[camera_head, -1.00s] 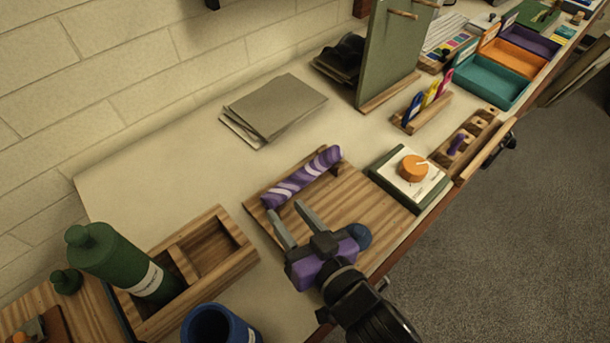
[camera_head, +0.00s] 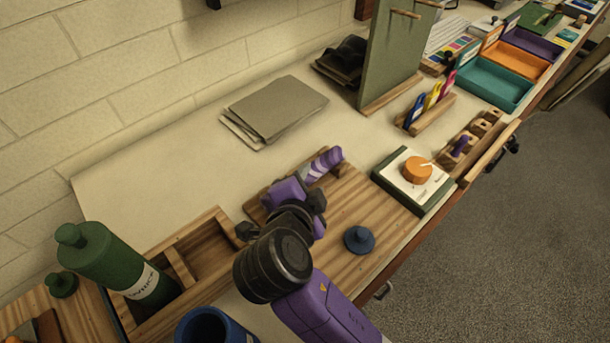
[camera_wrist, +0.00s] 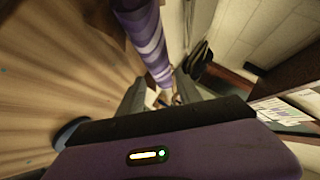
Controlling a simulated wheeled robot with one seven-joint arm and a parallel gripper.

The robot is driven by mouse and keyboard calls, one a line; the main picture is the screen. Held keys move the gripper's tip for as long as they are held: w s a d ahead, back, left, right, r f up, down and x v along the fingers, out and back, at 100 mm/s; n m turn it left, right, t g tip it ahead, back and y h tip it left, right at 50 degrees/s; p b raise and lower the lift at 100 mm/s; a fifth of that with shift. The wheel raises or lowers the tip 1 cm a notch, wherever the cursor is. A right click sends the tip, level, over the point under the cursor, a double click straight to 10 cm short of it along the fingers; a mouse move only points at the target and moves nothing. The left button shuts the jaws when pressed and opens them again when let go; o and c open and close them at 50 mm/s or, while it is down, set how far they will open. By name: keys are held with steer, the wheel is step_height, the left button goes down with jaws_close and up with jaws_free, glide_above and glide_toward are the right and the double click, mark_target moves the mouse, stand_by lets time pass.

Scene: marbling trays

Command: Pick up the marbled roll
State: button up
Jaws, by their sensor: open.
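The marbled roll (camera_head: 324,164), purple with pale swirls, lies along the back edge of a wooden board (camera_head: 375,210). My gripper (camera_head: 293,196) is over the roll's left part in the head view and hides that part. In the wrist view the roll (camera_wrist: 148,40) runs down toward the space between the two grey fingers of my gripper (camera_wrist: 157,92). The fingers are apart, one on each side of the roll's line. I cannot tell whether they touch it.
A blue round knob (camera_head: 359,239) sits on the board. A box with an orange dial (camera_head: 416,171) stands right of it. A wooden divided tray (camera_head: 205,250) with a green bottle (camera_head: 108,262) and a blue cup (camera_head: 205,330) are at the left. Grey sheets (camera_head: 275,108) lie behind; the bench between is clear.

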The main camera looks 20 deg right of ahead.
mark_target(313, 175)
steer(key=p+x, duration=0.1)
steer(key=x, duration=0.4)
steer(key=shift+w+d+f, duration=0.15)
steer(key=shift+w+f, duration=0.05)
steer(key=shift+f, duration=0.05)
jaws_close()
steer(key=shift+r, duration=0.1)
